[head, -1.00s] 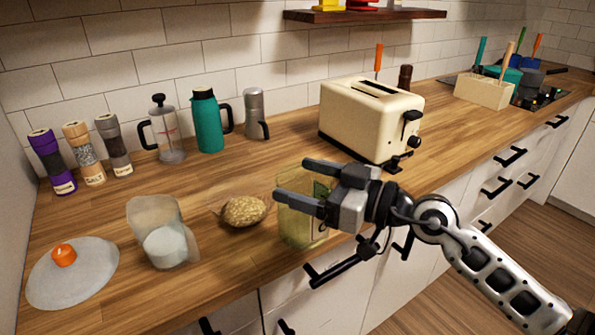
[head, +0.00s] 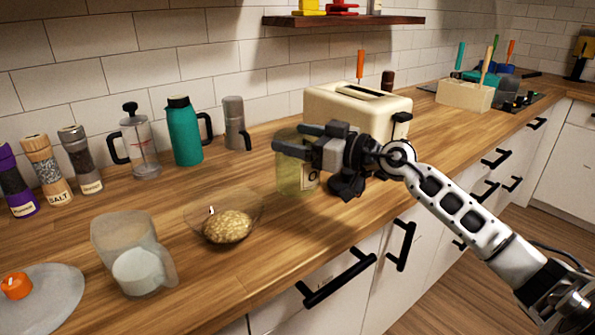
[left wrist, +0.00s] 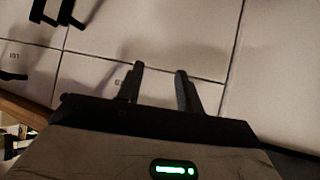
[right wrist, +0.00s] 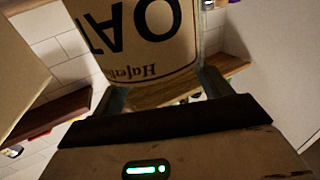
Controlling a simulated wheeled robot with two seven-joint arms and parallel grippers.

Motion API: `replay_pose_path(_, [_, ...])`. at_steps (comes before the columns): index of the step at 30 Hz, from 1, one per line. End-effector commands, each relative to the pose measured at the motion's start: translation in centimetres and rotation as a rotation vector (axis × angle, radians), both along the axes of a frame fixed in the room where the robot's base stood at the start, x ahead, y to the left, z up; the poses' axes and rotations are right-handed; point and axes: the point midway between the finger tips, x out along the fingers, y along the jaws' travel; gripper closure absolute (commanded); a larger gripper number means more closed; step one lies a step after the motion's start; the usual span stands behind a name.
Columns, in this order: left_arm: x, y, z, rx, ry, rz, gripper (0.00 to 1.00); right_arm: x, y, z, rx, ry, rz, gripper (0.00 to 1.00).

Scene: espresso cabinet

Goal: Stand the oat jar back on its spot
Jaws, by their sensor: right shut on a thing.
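The oat jar (head: 292,177) is a pale see-through jar with a cream label. It looks upright, in front of the toaster's left end and right of the glass bowl. My right gripper (head: 293,138) is shut around the upper part of the jar. In the right wrist view the jar's label (right wrist: 150,40) shows upside-down "OAT" lettering between the fingers. I cannot tell whether the jar's base touches the counter. My left gripper (left wrist: 158,85) shows only in the left wrist view, with its fingers apart and nothing between them.
The glass bowl of oats (head: 228,225) and a clear measuring cup (head: 130,255) stand on the counter (head: 225,300) to the left. The cream toaster (head: 350,105) is close behind the jar. A coffee press, teal flask and moka pot line the wall.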

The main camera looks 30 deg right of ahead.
Motion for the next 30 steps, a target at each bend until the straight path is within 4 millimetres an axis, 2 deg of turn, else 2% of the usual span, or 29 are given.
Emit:
replay_pose_path(8, [0.3, -0.2, -0.2, -0.021, -0.019, 0.002, 0.64, 1.6, -0.8, -2.1, 0.003, -0.005, 0.000, 0.73])
replay_pose_path(12, [0.3, -0.3, -0.8, -0.034, -0.022, 0.005, 0.64, 1.7, -0.7, -4.4, 0.004, -0.002, 0.002, 0.73])
replay_pose_path(14, [0.4, -0.3, -0.8, -0.038, -0.024, 0.006, 0.64, 1.7, -0.8, -4.9, 0.003, -0.003, 0.001, 0.73])
replay_pose_path(26, [0.6, -0.4, 0.1, -0.049, -0.034, 0.012, 0.64, 1.6, -0.8, -5.2, 0.000, -0.004, 0.001, 0.73])
replay_pose_path(27, [0.5, -0.4, 0.0, -0.048, -0.033, 0.013, 0.64, 1.6, -0.7, -5.4, -0.002, -0.001, 0.001, 0.17])
replay_pose_path(29, [0.5, -0.4, -0.1, -0.048, -0.032, 0.013, 0.64, 1.6, -0.7, -5.4, -0.002, -0.001, 0.001, 0.01])
replay_pose_path(30, [0.5, -0.4, -0.2, -0.047, -0.031, 0.013, 0.64, 1.6, -0.7, -5.4, -0.002, -0.001, 0.001, 0.01])
